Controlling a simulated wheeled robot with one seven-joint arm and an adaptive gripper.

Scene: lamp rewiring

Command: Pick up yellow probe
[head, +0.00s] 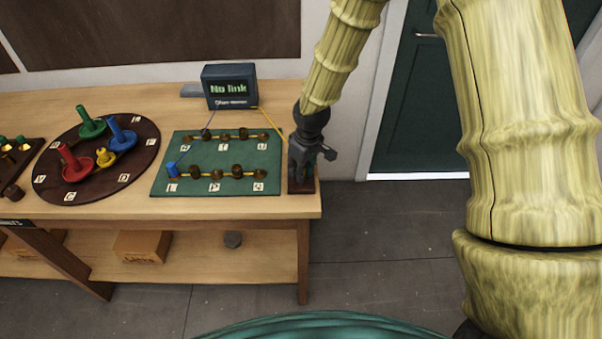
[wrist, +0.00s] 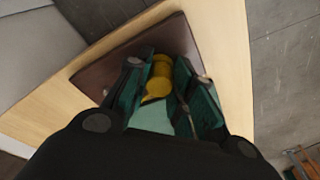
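The yellow probe (wrist: 158,74) shows in the wrist view between the two fingers of my gripper (wrist: 163,82), over a small dark brown base (wrist: 105,72). The fingers stand apart, one on each side of the probe. I cannot tell whether they press on it. In the head view my gripper (head: 301,165) points down over the brown base (head: 302,187) at the table's right end. The probe itself is hidden there by the fingers. A yellow lead (head: 271,123) runs from the meter (head: 229,87) toward my gripper.
A green board (head: 204,150) with several brass posts and a blue peg lies just left of my gripper. A round brown board (head: 130,181) with coloured pegs is farther left. The meter reads "No link". The wooden table (head: 295,207) ends just right of the base.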

